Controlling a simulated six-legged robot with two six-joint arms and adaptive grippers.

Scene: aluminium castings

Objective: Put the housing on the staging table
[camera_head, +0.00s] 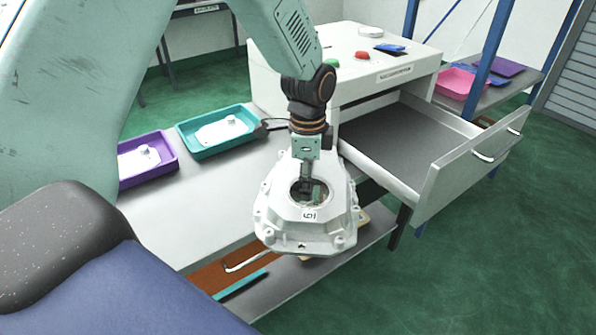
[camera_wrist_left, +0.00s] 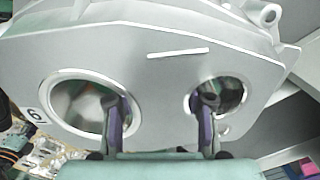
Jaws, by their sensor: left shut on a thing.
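The housing (camera_head: 330,222) is a pale grey aluminium casting with lugs round its rim, round openings and a small number label. My left gripper (camera_head: 306,186) is shut on it and reaches into an opening from above; the fingertips are partly hidden in the head view. In the left wrist view the two fingers (camera_wrist_left: 163,112) sit at two round holes in the flat face of the housing (camera_wrist_left: 150,75). The housing appears held up near the front edge of a light grey table (camera_head: 185,222). I cannot tell which surface is the staging table.
A purple tray (camera_head: 170,169) and a teal tray (camera_head: 250,146), each with a white part, stand on the table. A white cabinet (camera_head: 291,96) has its drawer (camera_head: 462,172) pulled out, close right of the housing. A lower shelf (camera_head: 335,262) lies below. Pink bin (camera_head: 454,85) at back right.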

